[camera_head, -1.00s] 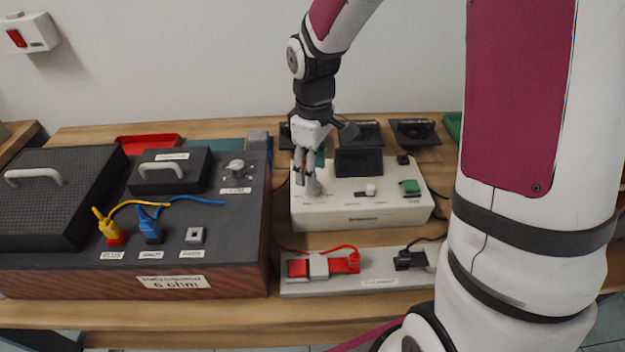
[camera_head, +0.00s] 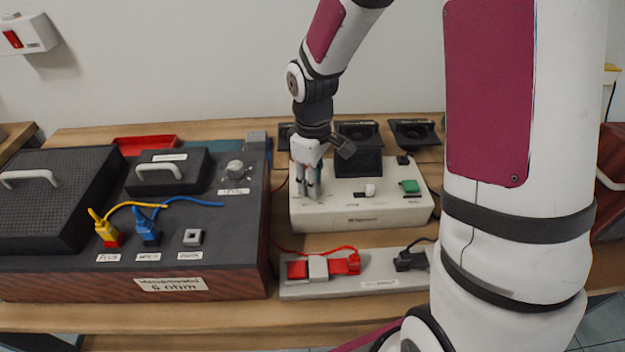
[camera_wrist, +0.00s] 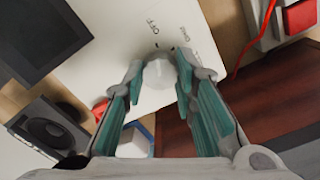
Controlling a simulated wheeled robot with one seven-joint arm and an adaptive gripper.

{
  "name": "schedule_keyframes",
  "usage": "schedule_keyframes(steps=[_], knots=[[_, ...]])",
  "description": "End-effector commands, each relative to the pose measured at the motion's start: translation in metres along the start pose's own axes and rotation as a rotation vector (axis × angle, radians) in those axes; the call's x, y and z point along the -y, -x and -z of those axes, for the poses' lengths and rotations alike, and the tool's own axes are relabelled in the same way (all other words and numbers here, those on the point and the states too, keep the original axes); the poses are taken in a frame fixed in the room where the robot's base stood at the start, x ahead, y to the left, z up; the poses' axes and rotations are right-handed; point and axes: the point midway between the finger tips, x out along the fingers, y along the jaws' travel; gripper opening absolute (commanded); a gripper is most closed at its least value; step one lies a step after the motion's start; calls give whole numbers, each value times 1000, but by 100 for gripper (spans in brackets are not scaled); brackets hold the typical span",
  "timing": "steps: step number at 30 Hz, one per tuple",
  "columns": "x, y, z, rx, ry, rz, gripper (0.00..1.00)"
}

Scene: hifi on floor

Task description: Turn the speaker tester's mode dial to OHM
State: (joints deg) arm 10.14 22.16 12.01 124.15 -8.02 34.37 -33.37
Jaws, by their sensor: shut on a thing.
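The speaker tester (camera_head: 375,210) is a white box with a dark screen (camera_head: 358,162), a green button and a small white knob on its top. Its mode dial (camera_wrist: 158,74) is a pale round knob near the tester's left end. In the wrist view the lettering OFF and what looks like OHM shows beyond the dial. My gripper (camera_head: 311,190) points down over it, and its teal-padded fingers (camera_wrist: 160,80) are shut on the dial, one on each side. The fingers mostly hide the dial in the head view, and I cannot tell which mark it points at.
A dark box labelled 6 ohm (camera_head: 170,283) with yellow and blue plugs stands left of the tester. A grey power strip (camera_head: 340,287) with red and black plugs lies in front. Small black speakers (camera_head: 413,132) stand behind.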

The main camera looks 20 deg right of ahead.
Motion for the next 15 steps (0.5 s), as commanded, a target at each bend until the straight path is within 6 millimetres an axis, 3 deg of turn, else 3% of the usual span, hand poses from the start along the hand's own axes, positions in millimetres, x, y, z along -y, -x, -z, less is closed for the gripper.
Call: schedule_keyframes(steps=[8, 15], knots=[[0, 0, 0, 1, -53, 0, 0], [0, 0, 0, 0, -207, 0, 0]])
